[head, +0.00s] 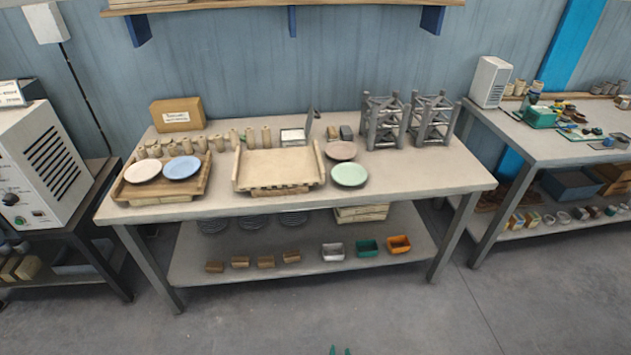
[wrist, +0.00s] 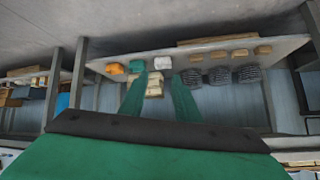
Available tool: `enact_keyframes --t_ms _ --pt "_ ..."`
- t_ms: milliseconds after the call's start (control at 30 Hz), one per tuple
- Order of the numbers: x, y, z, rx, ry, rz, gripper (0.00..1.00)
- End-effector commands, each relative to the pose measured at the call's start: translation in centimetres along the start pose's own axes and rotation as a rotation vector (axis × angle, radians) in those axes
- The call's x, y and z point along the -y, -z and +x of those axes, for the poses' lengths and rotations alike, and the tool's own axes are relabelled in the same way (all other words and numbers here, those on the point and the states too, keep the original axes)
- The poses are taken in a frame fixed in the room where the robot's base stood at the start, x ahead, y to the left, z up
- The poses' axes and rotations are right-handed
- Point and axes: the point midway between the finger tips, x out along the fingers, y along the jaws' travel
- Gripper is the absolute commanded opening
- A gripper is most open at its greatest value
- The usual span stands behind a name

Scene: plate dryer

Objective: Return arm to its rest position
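The rest of my arm is out of the head view. A white plate (head: 143,172) and a blue plate (head: 182,168) lie on a wooden tray (head: 130,194) at the left. A green plate (head: 349,175) and a pinkish plate (head: 341,151) lie right of a wooden rack (head: 278,170).
The lower shelf (head: 300,261) holds small bins, including an orange bin (head: 399,245), and dark stacked plates. Grey lattice stands (head: 385,122) are at the back right. Another bench (head: 560,150) is right, a control box (head: 45,160) left. The front floor is clear.

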Motion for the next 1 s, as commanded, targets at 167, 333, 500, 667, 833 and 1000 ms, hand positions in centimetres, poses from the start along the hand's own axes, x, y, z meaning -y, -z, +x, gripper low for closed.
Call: enact_keyframes --t_ms 167,333,500,667,833,1000 --pt "0.6 -2.8 -6.2 -0.067 -0.008 -0.044 0.29" --pt "1.3 -4.0 -12.3 -0.135 -0.006 -0.083 0.29" --pt "2.4 -4.1 -18.7 -0.206 0.005 -0.118 0.29" --pt "3.5 -3.3 -24.9 -0.273 0.022 -0.147 0.29" --pt "4.8 -1.6 -31.6 -0.344 0.045 -0.173 0.29" --pt "6.1 0.7 -37.3 -0.407 0.069 -0.193 0.29"
